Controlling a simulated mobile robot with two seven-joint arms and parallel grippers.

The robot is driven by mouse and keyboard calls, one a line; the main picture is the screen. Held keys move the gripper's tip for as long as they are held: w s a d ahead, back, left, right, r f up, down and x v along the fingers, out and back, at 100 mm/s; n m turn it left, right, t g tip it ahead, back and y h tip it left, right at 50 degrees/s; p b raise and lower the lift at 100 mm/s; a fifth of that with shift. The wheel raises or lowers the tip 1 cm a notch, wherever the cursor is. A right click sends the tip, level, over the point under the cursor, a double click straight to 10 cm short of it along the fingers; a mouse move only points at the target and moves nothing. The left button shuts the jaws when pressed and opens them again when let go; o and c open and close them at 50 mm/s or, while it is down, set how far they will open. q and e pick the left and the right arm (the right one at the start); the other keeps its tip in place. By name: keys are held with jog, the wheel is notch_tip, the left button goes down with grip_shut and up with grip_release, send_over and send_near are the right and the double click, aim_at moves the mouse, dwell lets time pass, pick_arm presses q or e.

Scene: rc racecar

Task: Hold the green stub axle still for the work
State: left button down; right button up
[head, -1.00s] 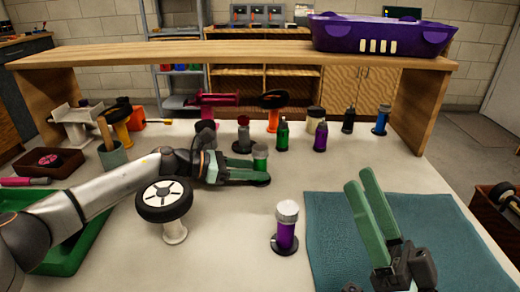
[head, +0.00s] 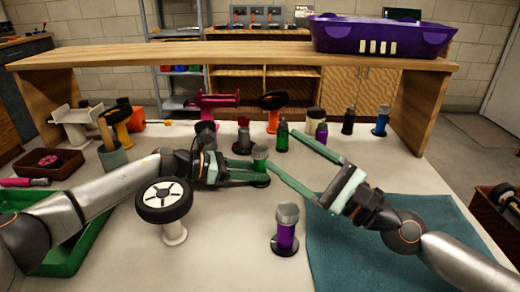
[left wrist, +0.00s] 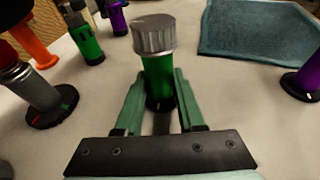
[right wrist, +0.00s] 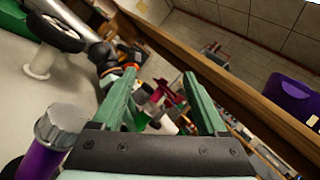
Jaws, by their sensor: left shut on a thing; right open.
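The green stub axle (head: 260,165) stands upright near the middle of the table, with a ribbed grey cap on top. My left gripper (head: 264,175) comes in from the left and is shut around its body, below the cap. In the left wrist view the green stub axle (left wrist: 158,82) sits between the two fingers, its round base partly hidden. My right gripper (head: 281,148) is open and empty; its spread fingers point at the green stub axle from the right, with the tips close to it.
A purple axle (head: 285,236) with a grey cap stands in front. A wheel (head: 164,200) on a white stand is near my left arm. Several coloured axles, such as another green one (head: 282,137), stand behind. A teal mat (head: 335,262) lies at right.

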aim_at(266, 153)
jog(key=w+d+f+m+h, duration=0.1)
jog(key=f+m, duration=0.1)
jog(key=w+d+f+m+h, duration=0.1)
jog(key=w+f+m, duration=0.1)
jog(key=m, duration=0.1)
jog(key=w+d+f+m+h, duration=0.1)
jog(key=w+f+m, duration=0.1)
jog(key=m, duration=0.1)
jog(key=shift+w+f+g, duration=0.1)
jog(key=shift+f+g, duration=0.2)
jog(key=shift+f, duration=0.05)
jog(key=x, duration=1.2)
jog(key=shift+d+f, duration=0.1)
jog(key=shift+f, duration=0.05)
jog(key=shift+c, duration=0.3)
grip_shut()
